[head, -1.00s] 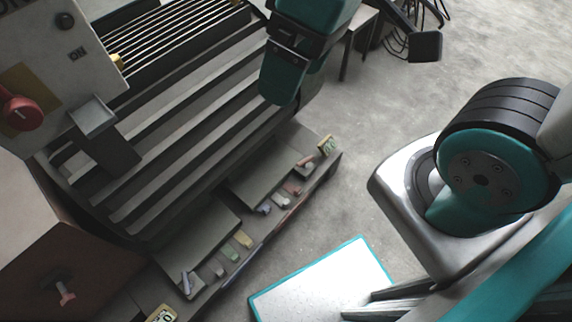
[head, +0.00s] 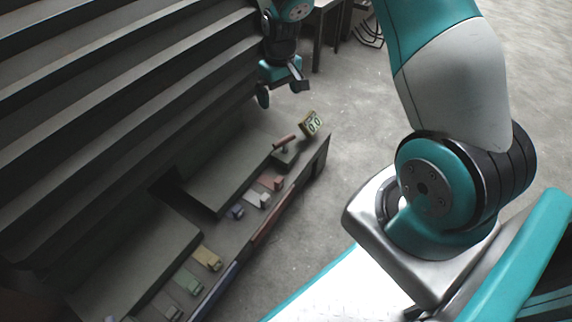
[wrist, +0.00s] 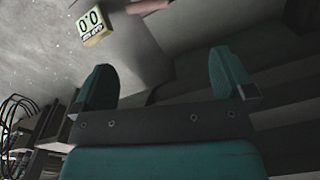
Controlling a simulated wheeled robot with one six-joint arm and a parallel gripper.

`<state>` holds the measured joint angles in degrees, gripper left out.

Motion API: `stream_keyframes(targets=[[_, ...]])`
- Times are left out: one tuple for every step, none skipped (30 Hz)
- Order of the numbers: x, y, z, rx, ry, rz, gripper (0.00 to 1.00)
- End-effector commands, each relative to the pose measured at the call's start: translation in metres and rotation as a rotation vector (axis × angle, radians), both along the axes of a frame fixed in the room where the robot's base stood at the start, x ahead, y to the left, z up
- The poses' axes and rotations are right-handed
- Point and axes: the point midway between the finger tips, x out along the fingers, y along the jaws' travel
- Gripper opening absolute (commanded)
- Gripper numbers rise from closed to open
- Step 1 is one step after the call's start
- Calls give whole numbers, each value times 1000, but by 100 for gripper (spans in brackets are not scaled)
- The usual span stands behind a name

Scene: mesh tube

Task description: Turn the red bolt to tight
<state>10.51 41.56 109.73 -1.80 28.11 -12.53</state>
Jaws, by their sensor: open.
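A dull red bar-shaped handle (head: 284,142) lies across a small dark block at the right end of the ledge. It seems to be the red bolt, though its shaft is hard to see. A small display reading 0.0 (head: 312,122) stands just beyond it. My gripper (head: 281,89) is open and empty, above and behind the handle, apart from it. In the wrist view the teal fingers (wrist: 165,68) are spread wide with nothing between them. There the display (wrist: 92,26) is at the upper left and the red handle (wrist: 149,6) is cut by the top edge.
Coloured small blocks, such as a yellow one (head: 207,257) and a pink one (head: 273,182), line the ledge (head: 232,235). A ribbed dark machine (head: 120,100) fills the left. A dark table (head: 325,30) stands behind the gripper. Grey floor (head: 350,145) is open to the right.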

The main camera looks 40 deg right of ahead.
Motion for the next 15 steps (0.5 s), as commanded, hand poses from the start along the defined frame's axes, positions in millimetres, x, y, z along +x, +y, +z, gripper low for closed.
stream_keyframes(targets=[[1,-9,-29,-8,7,-13,100],[2,-13,-36,-13,10,-18,100],[3,-16,-42,-18,12,-22,100],[3,-19,-47,-20,14,-25,100],[3,-20,-50,-22,15,-27,100],[4,-22,-54,-24,15,-29,100],[4,-22,-56,-25,15,-30,100],[4,-23,-59,-25,16,-31,100],[4,-23,-64,-26,16,-31,100],[3,-23,-68,-25,18,-31,100],[3,-23,-73,-25,18,-31,100],[3,-22,-81,-25,17,-30,100],[3,-22,-88,-25,17,-30,100],[3,-22,-95,-25,17,-30,100],[3,-22,-105,-25,18,-30,100]])
